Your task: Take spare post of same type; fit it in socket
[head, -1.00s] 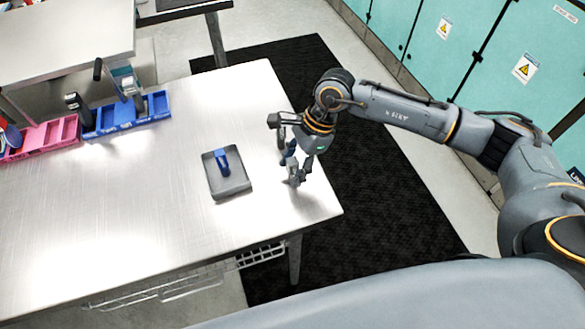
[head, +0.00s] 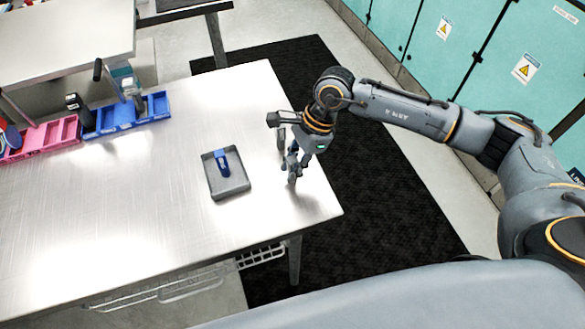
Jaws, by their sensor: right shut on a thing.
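My right gripper (head: 291,170) is low over the right side of the steel table, to the right of a grey tray (head: 235,184). Its fingers are closed together on a small grey thing that I cannot make out clearly; the fingers mostly hide it. No socket can be made out. My left gripper is out of view.
A blue compartment bin (head: 125,118) and a pink one (head: 45,140) stand at the table's back left, with dark upright items in and by them. The steel table's (head: 130,230) middle and front are clear. Its right edge is close to the gripper.

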